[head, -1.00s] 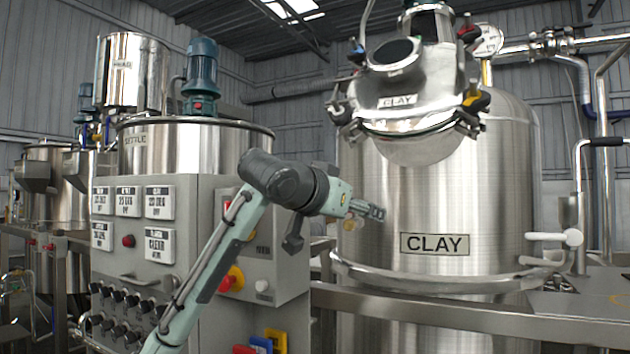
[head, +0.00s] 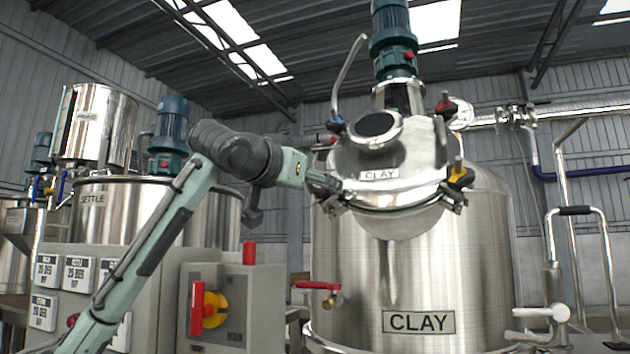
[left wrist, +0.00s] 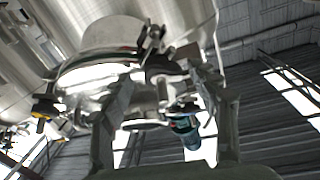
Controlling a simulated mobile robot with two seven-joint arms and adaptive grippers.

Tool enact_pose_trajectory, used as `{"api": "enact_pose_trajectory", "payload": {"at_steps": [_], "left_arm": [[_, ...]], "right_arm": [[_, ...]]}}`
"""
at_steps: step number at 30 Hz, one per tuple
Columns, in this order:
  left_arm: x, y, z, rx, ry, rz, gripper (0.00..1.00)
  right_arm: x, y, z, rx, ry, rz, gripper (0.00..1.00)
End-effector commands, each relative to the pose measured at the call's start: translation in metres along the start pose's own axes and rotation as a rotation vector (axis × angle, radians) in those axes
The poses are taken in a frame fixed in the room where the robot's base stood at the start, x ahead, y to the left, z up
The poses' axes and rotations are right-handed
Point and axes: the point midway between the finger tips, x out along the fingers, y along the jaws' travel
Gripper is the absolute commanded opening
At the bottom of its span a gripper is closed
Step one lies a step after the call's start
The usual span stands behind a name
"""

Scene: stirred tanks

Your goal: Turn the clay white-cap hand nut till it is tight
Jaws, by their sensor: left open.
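The CLAY tank (head: 400,270) is steel, with a tilted lid (head: 385,160) ringed by clamps with hand nuts. My left gripper (head: 333,187) is at the lid's lower left rim in the head view, covering the clamp there. In the left wrist view its two fingers (left wrist: 165,105) are open and apart. Between and beyond them is a clamp (left wrist: 153,40) with a dark hand nut (left wrist: 165,68) and a pale upright piece. I cannot make out a white cap for sure. No contact with the nut can be made out. The right gripper is not in view.
A yellow-cap nut (head: 461,175), a red-cap nut (head: 446,106) and a blue-cap nut (head: 337,125) sit around the lid. The stirrer motor (head: 393,40) stands above. The SETTLE tank (head: 140,215) is at left.

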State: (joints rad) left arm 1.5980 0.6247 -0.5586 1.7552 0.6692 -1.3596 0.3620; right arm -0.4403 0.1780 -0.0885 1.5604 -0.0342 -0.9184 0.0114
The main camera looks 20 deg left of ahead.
Motion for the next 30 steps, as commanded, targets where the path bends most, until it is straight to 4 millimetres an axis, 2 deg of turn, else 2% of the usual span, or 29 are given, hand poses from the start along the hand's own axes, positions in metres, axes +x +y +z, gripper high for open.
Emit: {"api": "enact_pose_trajectory", "payload": {"at_steps": [10, 22, 30], "left_arm": [[0.0059, 0.0002, 0.0003, 0.0, 0.001, 0.0, 0.61], [0.0056, 0.0001, 0.0002, 0.0, 0.001, 0.0, 0.12], [0.0057, -0.0004, 0.0004, 0.02, 0.0, 0.013, 0.11]], "right_arm": [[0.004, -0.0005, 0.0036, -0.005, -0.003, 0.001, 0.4], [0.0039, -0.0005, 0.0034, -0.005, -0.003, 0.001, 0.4], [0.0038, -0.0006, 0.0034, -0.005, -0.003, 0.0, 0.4]]}}
